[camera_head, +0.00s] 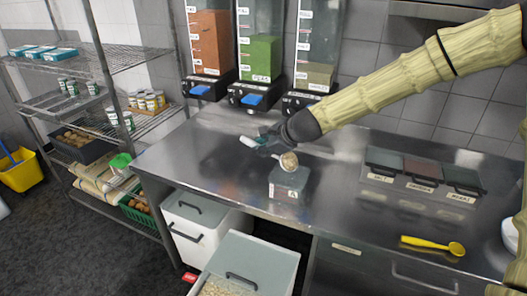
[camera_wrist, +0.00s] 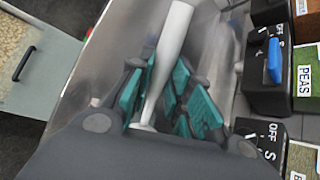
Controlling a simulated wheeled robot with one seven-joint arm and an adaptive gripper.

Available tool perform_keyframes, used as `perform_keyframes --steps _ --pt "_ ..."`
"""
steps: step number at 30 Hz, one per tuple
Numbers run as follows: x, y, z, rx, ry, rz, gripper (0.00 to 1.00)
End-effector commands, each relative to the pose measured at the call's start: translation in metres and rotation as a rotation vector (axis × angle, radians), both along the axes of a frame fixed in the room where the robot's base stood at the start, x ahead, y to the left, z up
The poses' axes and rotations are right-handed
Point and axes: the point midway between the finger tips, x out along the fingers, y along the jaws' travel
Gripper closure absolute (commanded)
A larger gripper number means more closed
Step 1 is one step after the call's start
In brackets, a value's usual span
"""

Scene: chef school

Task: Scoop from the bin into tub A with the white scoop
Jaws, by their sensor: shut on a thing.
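My gripper (camera_head: 268,144) is shut on the handle of the white scoop (camera_head: 248,141) above the steel counter. In the wrist view the pale handle (camera_wrist: 170,55) runs between the teal finger pads (camera_wrist: 165,90). The scoop's bowl (camera_head: 288,162) holds a rounded heap of pale grain and is over tub A, close to its top. Tub A (camera_head: 289,190) is a small grey, see-through tub with an "A" label, standing near the counter's front edge. Its inside is hard to make out. The open bin (camera_head: 270,262) on the floor shows pale grain inside; it also shows in the wrist view (camera_wrist: 60,60).
Three dispensers (camera_head: 262,50) stand along the back wall. Lidded, labelled containers (camera_head: 420,172) and a yellow spoon (camera_head: 432,245) are on the right of the counter. A closed white bin (camera_head: 195,225) stands under the counter. The counter left of tub A is clear.

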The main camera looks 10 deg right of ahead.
Motion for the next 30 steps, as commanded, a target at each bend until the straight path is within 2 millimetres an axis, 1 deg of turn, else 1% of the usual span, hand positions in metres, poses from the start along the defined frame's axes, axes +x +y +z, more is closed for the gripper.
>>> perform_keyframes --steps 1,30 --pt "0.0002 -0.0001 -0.0019 0.003 -0.005 -0.003 1.0" --pt "0.0002 -0.0049 0.0041 0.057 -0.09 -0.069 1.0"
